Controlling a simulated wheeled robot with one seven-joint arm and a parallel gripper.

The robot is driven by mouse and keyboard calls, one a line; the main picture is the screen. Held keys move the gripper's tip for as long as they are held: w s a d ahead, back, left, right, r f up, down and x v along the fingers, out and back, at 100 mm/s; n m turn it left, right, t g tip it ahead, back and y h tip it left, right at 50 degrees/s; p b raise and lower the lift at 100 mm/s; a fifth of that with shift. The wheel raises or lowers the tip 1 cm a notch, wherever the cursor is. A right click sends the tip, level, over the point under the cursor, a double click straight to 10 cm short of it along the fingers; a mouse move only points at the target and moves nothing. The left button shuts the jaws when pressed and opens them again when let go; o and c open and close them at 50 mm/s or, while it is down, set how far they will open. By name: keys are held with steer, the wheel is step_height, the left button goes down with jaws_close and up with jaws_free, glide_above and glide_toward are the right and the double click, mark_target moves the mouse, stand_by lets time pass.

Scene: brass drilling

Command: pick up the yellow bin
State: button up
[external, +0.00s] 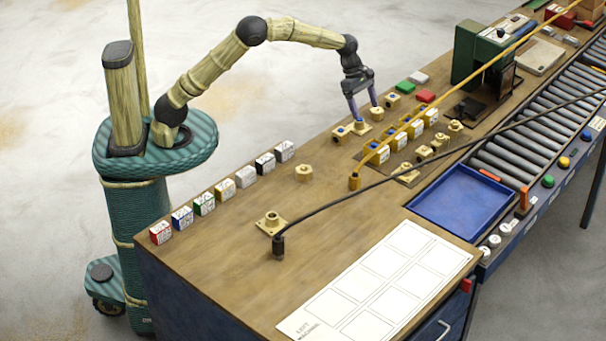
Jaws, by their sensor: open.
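A small yellow block with a labelled white face (225,189) stands in a row of coloured, labelled blocks along the left edge of the bench. Several yellow pieces with white labelled fronts, such as the nearest one (381,154), stand in a diagonal row at the middle of the bench. I cannot tell which of these is the yellow bin. My gripper (367,117) is open and points down, behind and left of the yellow row. Its fingers are close to a brass fitting (350,131); contact cannot be made out. I see nothing held between them.
A blue tray (461,204) lies beside the roller conveyor (520,130). A dark cable (380,183) and a yellow hose (455,88) run over the bench. A green machine (477,55) stands behind. A brass flange (271,222) sits in front; bare wood lies around it.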

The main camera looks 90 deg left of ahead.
mark_target(378, 151)
steer(key=x, duration=1.1)
steer(key=shift+f+b, duration=0.1)
steer(key=shift+b, duration=0.2)
steer(key=shift+f, duration=0.1)
steer(key=shift+x, duration=2.65)
steer(key=shift+w+d, duration=0.15)
steer(key=shift+w, duration=0.05)
steer(key=c, duration=1.1)
steer(key=shift+r, duration=0.2)
